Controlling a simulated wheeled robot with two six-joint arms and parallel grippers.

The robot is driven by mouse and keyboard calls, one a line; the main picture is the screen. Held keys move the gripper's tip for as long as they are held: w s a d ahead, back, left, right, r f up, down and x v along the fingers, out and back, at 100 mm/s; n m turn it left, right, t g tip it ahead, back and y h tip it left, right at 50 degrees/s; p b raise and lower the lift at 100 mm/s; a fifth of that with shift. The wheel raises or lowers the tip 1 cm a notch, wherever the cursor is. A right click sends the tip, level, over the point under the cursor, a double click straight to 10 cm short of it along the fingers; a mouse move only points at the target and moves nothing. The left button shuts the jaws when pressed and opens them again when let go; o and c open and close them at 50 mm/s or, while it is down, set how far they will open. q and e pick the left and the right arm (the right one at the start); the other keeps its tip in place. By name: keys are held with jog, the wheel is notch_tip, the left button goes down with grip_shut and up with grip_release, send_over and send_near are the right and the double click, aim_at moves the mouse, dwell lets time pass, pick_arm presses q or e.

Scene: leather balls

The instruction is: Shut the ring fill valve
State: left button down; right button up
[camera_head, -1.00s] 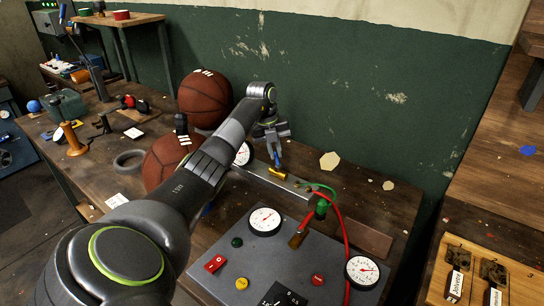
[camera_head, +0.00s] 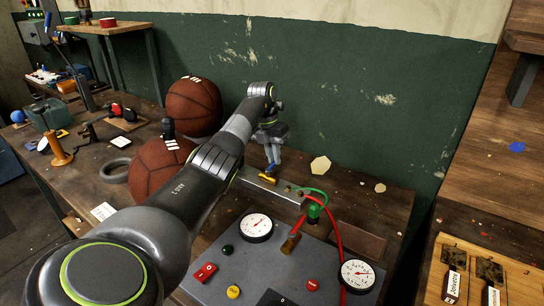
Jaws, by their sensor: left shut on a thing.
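The valve has a small brass body (camera_head: 268,180) at the end of a grey metal block (camera_head: 256,176) on the bench, with a blue handle (camera_head: 273,157) standing up from it. My left gripper (camera_head: 272,149) reaches down over it and is shut on the blue handle. The jaws hide the upper part of the handle, and the exact angle of the handle is hard to tell at this size. My right gripper is out of view.
Two leather balls (camera_head: 193,106) (camera_head: 160,168) sit beside my left arm. A green hose and a red hose (camera_head: 338,250) run near the block. A grey panel (camera_head: 270,265) with gauges (camera_head: 256,227) (camera_head: 357,275) and buttons lies in front. The bench's right end is mostly clear.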

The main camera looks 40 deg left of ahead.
pick_arm(q)
jog(key=shift+r, duration=0.15)
dwell(0.4)
jog(key=c, duration=1.5)
grip_release()
jog(key=a+r, duration=0.1)
jog(key=r, duration=0.4)
jog(key=a+r, duration=0.1)
jog(key=r, duration=0.5)
jog(key=a+r+p, duration=0.1)
jog(key=r, duration=0.5)
jog(key=shift+s+a, duration=0.1)
jog(key=shift+a, duration=0.05)
